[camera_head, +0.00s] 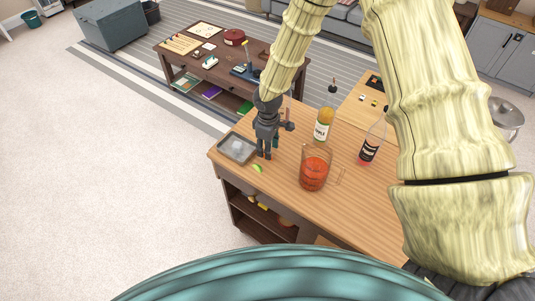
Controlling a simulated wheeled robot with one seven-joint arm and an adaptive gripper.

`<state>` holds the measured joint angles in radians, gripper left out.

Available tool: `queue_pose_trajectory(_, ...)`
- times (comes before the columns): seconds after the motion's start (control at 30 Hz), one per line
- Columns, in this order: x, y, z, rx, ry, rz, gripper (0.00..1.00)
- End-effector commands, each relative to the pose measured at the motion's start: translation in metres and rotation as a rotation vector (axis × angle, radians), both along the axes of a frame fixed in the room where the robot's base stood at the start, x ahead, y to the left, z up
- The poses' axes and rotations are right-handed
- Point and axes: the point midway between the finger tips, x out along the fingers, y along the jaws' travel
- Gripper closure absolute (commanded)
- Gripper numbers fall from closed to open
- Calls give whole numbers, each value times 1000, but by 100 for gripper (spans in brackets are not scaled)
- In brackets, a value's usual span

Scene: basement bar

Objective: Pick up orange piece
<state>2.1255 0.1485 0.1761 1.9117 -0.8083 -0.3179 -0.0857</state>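I cannot make out a clear orange piece in the head view. A small green wedge (257,168) lies on the wooden counter (340,205), just below my gripper in the picture. My gripper (264,156) points down over the counter's left part, between a grey tray and a glass of red-orange drink (314,170). Its dark fingers are small here, and I cannot tell how far apart they are. I see nothing clearly held in them. The gripper and my arm hide part of the counter behind them.
The grey tray (224,155) holds pale, ice-like pieces at the counter's left corner. A yellow-orange bottle (323,126) and a dark-labelled bottle (370,148) stand behind the glass. A low dark table (180,56) with games stands beyond. The counter's front is clear.

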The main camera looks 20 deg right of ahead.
Motion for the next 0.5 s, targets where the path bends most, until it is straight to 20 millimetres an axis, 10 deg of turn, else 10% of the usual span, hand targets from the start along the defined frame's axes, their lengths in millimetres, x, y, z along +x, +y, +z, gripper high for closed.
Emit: queue_pose_trajectory(0.5, -1, 1, -28, 1, -1, 2, 57)
